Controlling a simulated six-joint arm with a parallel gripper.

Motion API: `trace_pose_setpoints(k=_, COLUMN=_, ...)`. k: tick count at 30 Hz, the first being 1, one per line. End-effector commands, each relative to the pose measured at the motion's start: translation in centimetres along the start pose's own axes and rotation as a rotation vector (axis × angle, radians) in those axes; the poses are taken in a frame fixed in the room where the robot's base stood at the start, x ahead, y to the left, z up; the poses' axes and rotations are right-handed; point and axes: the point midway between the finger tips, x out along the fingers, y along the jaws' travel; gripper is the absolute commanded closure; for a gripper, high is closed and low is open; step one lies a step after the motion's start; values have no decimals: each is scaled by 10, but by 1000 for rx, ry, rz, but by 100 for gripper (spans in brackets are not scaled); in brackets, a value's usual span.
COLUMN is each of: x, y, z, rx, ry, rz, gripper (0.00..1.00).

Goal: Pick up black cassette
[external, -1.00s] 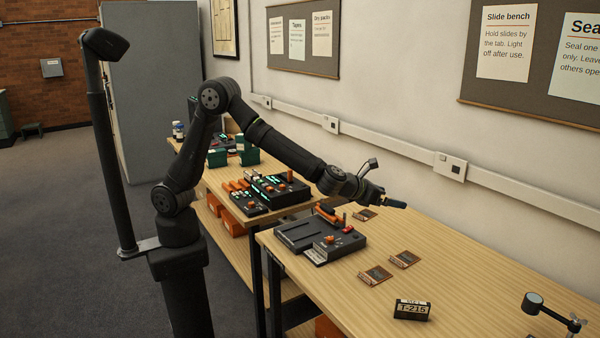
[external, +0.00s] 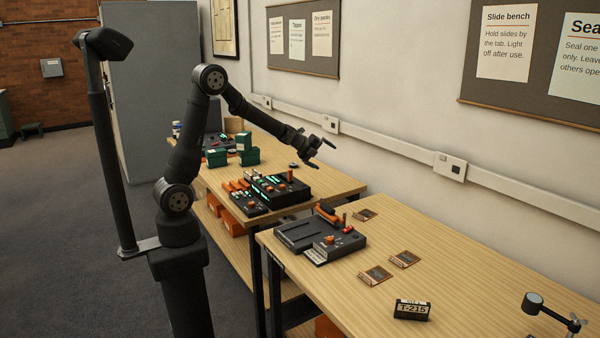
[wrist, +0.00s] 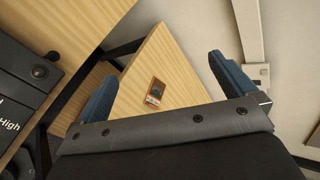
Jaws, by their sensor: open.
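The black cassette (external: 412,309) stands on the front bench with its pale label reading T-215 facing the camera. My gripper (external: 331,148) is open and empty, high above the back of the benches near the wall, far from the cassette. In the wrist view my gripper (wrist: 160,88) shows its two blue fingertips spread wide with nothing between them. The cassette does not show in the wrist view.
A dark device with orange parts (external: 320,236) sits on the front bench (external: 450,275), with small brown slides (external: 375,275) near it. A lamp (external: 533,303) stands at the right. Green boxes (external: 217,157) and another device (external: 268,190) occupy the rear bench.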

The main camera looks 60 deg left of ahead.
Motion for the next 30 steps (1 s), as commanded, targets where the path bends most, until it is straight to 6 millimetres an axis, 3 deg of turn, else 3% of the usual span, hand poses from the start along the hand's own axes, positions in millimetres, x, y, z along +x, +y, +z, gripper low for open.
trace_pose_setpoints(k=1, x=-9, y=15, z=28, rx=-79, ry=-10, rz=6, gripper=0)
trace_pose_setpoints(k=6, x=-44, y=59, z=93, rx=-344, ry=-13, rz=11, gripper=0)
trace_pose_setpoints(k=15, x=-125, y=138, z=182, rx=-813, ry=-21, rz=-15, gripper=0)
trace_pose_setpoints(k=21, x=-190, y=188, z=220, rx=-1126, ry=-21, rz=-59, gripper=0)
trace_pose_setpoints(k=30, x=-292, y=252, z=246, rx=-1565, ry=0, rz=-161, gripper=0)
